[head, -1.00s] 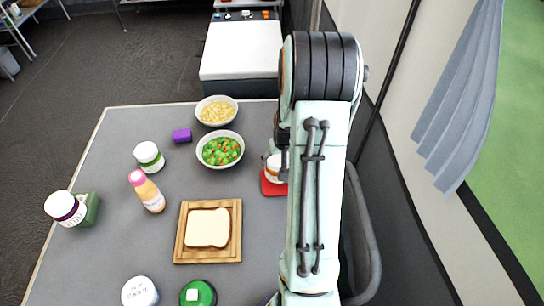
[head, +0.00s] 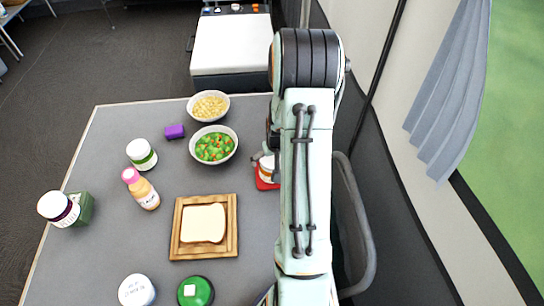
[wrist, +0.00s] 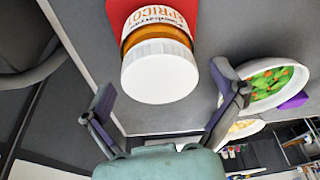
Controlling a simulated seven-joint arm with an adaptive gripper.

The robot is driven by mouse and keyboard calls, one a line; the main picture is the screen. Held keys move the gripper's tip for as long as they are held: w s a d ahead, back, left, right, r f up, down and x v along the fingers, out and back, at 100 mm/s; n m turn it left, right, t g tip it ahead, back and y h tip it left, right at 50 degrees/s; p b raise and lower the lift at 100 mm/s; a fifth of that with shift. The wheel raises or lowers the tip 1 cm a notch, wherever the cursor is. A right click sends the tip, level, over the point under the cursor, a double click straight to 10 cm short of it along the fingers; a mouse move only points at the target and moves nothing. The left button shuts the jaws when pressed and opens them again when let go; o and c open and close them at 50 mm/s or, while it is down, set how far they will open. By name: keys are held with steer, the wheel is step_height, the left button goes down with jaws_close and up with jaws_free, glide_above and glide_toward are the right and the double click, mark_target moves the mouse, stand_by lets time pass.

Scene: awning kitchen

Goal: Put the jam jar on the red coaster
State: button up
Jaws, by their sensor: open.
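The jam jar (wrist: 158,60), with a white lid and an apricot label, stands upright on the red coaster (wrist: 202,12) in the wrist view. In the head view the jar (head: 267,169) and coaster (head: 262,185) show beside my arm, which hides their right part. My gripper (wrist: 161,80) is open in the wrist view, one finger to each side of the lid, with visible gaps. Nothing is held in it. In the head view my gripper is mostly hidden by my arm.
A bowl of green and orange vegetables (head: 231,157) and a bowl of pale food (head: 222,112) stand close by, with a purple block (head: 174,132). Bread on a wooden board (head: 233,220), a pink-capped bottle (head: 141,189) and several jars stand further left. A grey bin (head: 368,240) is right of the table.

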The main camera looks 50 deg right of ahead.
steer(key=v, duration=1.2)
steer(key=a+r+n+y, duration=0.1)
steer(key=a+r+n, duration=0.15)
steer(key=a, duration=0.45)
steer(key=a+r+n+y, duration=0.1)
steer(key=a+r, duration=0.2)
steer(key=a, duration=0.5)
steer(key=s+a+r+n+g, duration=0.1)
steer(key=s+a+n+g, duration=0.2)
steer(key=s+a, duration=0.8)
steer(key=shift+s+a+r+n, duration=0.35)
steer(key=shift+a+n, duration=0.2)
